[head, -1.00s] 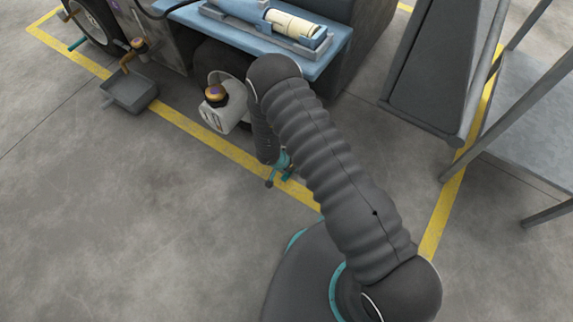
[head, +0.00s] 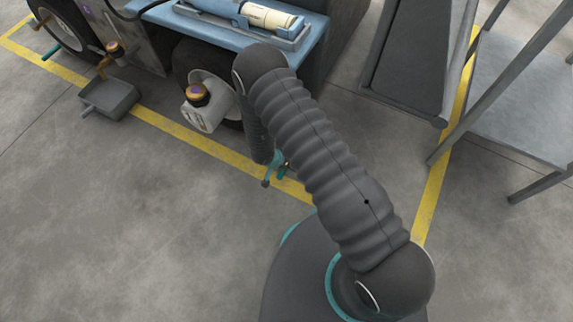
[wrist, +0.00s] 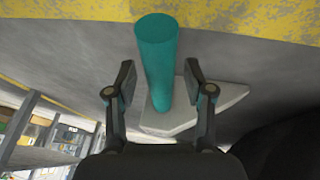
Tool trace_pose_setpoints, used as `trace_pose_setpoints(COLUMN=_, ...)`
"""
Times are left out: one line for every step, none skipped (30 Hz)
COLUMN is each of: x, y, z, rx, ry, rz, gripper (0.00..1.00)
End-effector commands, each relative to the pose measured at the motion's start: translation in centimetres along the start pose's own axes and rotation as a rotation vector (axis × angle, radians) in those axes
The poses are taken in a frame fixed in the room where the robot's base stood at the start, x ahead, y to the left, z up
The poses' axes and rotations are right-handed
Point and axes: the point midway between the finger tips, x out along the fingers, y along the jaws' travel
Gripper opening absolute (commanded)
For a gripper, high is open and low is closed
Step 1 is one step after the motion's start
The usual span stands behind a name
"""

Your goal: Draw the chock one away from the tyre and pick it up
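The chock shows in the wrist view as a pale grey wedge (wrist: 208,103) with a thick teal handle (wrist: 156,55). My gripper (wrist: 160,83) is open there, with one finger on each side of the handle and a visible gap on both sides. In the head view a teal piece (head: 268,178) shows at the lower end of my arm, by the yellow floor line. My arm hides most of the gripper and chock there. The dark tyre (head: 190,58) under the blue-topped bench is partly covered by a jug.
A grey tray (head: 112,98) and another wheel (head: 68,22) with a teal handle (head: 50,50) are farther left. A grey metal frame (head: 490,125) stands right. Floor at lower left is clear.

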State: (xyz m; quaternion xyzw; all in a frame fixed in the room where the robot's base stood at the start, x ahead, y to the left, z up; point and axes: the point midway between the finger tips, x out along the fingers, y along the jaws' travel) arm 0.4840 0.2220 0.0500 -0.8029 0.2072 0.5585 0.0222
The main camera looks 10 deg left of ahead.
Motion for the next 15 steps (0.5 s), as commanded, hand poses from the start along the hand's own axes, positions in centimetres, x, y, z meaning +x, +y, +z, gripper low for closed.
trace_pose_setpoints(x=0.0, y=0.0, z=0.0, rx=0.0, ry=0.0, rz=0.0, gripper=0.52)
trace_pose_setpoints(x=0.0, y=-0.1, z=0.0, rx=-0.001, ry=0.0, rz=-0.001, gripper=0.52)
trace_pose_setpoints(x=0.0, y=-0.1, z=0.0, rx=-0.001, ry=0.0, rz=-0.001, gripper=0.52)
trace_pose_setpoints(x=0.0, y=-0.1, z=0.0, rx=-0.001, ry=0.0, rz=-0.001, gripper=0.52)
trace_pose_setpoints(x=-0.1, y=-0.1, z=0.0, rx=-0.001, ry=0.0, rz=-0.001, gripper=0.52)
trace_pose_setpoints(x=-0.1, y=-0.1, z=0.0, rx=-0.001, ry=0.001, rz=-0.001, gripper=0.52)
trace_pose_setpoints(x=-0.3, y=-0.1, z=0.0, rx=-0.001, ry=0.001, rz=-0.002, gripper=0.52)
trace_pose_setpoints(x=-0.5, y=-0.1, z=0.0, rx=-0.002, ry=0.001, rz=-0.002, gripper=0.52)
trace_pose_setpoints(x=-0.8, y=-0.1, z=0.0, rx=-0.002, ry=0.001, rz=-0.002, gripper=0.52)
trace_pose_setpoints(x=-1.1, y=-0.1, z=0.0, rx=-0.002, ry=0.001, rz=-0.002, gripper=0.52)
trace_pose_setpoints(x=-1.4, y=-0.2, z=0.0, rx=-0.002, ry=0.001, rz=-0.002, gripper=0.52)
trace_pose_setpoints(x=-2.1, y=-0.2, z=-0.1, rx=-0.002, ry=0.002, rz=-0.003, gripper=0.52)
trace_pose_setpoints(x=-2.6, y=-0.2, z=0.0, rx=-0.003, ry=0.002, rz=-0.003, gripper=0.52)
trace_pose_setpoints(x=-3.1, y=-0.2, z=0.0, rx=-0.003, ry=0.002, rz=-0.003, gripper=0.52)
trace_pose_setpoints(x=-3.9, y=-0.2, z=-0.1, rx=-0.001, ry=0.003, rz=-0.004, gripper=0.52)
